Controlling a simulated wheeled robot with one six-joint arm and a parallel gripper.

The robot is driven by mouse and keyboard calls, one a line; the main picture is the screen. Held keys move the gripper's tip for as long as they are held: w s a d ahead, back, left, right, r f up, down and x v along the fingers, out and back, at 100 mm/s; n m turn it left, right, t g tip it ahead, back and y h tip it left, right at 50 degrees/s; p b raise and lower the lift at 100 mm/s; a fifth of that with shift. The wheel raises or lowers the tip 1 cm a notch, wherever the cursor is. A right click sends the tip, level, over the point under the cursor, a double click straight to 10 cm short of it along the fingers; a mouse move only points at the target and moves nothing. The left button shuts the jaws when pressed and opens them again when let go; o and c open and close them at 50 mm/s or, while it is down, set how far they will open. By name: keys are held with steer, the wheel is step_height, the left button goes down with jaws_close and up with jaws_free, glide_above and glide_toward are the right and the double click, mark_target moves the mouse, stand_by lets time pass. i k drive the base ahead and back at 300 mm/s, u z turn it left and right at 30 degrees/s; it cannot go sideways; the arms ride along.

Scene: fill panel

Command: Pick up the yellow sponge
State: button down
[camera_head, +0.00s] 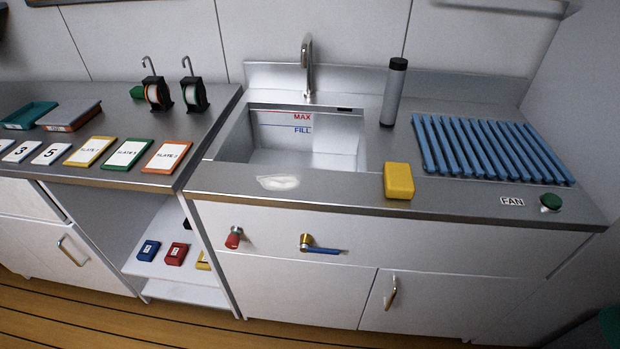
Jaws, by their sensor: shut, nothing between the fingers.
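The yellow sponge (399,181) lies on the metal counter (330,196), at the front edge just right of the sink. It is a small block with rounded corners, and nothing covers it. My gripper does not show in this view.
The sink (307,140) with its tap (307,66) is behind and left of the sponge. A dark-capped cylinder (394,92) stands behind it. A blue slatted rack (490,149) and a green button (551,202) are to the right. A whitish patch (278,182) lies left.

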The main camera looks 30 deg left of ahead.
mark_target(398, 183)
steer(key=k, duration=0.25)
steer(key=u, duration=0.55)
steer(key=i, duration=1.15)
steer(key=z, duration=0.3)
